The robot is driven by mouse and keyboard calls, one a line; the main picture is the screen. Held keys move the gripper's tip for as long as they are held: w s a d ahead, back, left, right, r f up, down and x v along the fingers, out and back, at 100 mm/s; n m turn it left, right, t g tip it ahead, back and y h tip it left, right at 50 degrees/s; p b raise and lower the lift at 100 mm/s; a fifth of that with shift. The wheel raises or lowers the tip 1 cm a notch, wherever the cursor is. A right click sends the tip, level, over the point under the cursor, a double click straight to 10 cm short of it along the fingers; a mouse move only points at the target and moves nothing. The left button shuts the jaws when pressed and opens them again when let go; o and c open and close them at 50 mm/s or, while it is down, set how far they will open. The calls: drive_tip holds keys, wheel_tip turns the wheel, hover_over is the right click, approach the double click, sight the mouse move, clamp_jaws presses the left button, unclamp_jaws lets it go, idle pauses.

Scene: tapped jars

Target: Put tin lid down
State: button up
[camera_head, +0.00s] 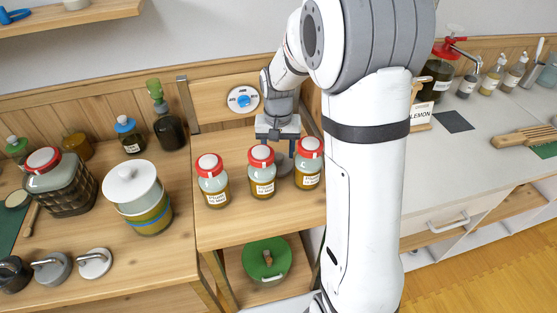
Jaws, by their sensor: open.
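My gripper (279,146) is open and points down behind the row of red-capped jars on the middle wooden stand. A grey, round-edged thing (284,166) shows just below it between the middle and right jars. It is mostly hidden, and I cannot tell whether it is a tin lid or whether the gripper touches it. A grey metal lid with a handle (52,268) lies at the lower left of the left counter, far from my gripper. A dark lid (13,275) and a white lid (95,263) lie on either side of it.
Three labelled jars, left (214,186), middle (262,177) and right (309,170), stand close in front of my gripper. A dial panel (211,104) stands behind. A white-lidded pot (148,210) is at left and a green-lidded pot (266,259) sits on the shelf below.

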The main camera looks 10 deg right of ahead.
drive_tip(key=shift+f, duration=0.6)
drive_tip(key=shift+r, duration=0.1)
drive_tip(key=c, duration=1.1)
